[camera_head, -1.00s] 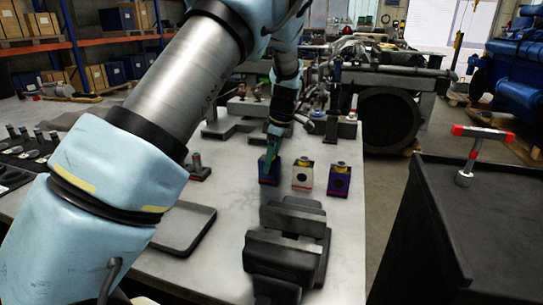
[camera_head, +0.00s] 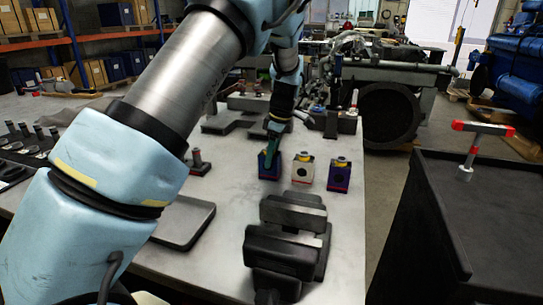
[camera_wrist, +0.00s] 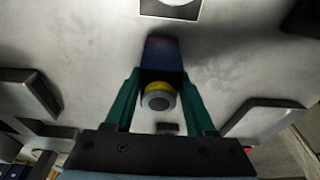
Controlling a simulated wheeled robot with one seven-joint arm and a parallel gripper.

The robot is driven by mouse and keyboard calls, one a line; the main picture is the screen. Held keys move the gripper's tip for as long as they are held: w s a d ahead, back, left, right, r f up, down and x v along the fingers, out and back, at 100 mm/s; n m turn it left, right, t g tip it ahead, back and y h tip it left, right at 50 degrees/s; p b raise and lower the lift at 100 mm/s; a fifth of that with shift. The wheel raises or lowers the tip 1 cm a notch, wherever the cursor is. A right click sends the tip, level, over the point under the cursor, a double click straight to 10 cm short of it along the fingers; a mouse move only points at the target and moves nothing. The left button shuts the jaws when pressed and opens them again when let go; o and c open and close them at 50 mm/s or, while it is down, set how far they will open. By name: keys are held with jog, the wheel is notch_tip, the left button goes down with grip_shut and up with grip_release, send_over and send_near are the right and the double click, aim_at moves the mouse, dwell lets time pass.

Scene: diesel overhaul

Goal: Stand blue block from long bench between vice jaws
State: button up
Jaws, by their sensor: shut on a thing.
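The blue block (camera_head: 269,166) stands on the long bench (camera_head: 225,240), leftmost in a row of three blocks. My gripper (camera_head: 271,148) reaches down to it from above. In the wrist view, my green fingers (camera_wrist: 158,100) are shut on the blue block (camera_wrist: 164,55), one on each side of its yellow collar and round grey top. The dark vice (camera_head: 288,240) is on the bench nearer the camera, its jaws partly open with a gap between them. My fingers partly hide the block in the head view.
A flat dark tray (camera_head: 183,222) lies left of the vice. A black cabinet (camera_head: 440,215) with a red-handled tool (camera_head: 470,150) stands right, beyond a floor gap.

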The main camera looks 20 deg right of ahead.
grip_shut()
jog(key=shift+r+p, duration=1.8)
jog(key=shift+r, duration=0.75)
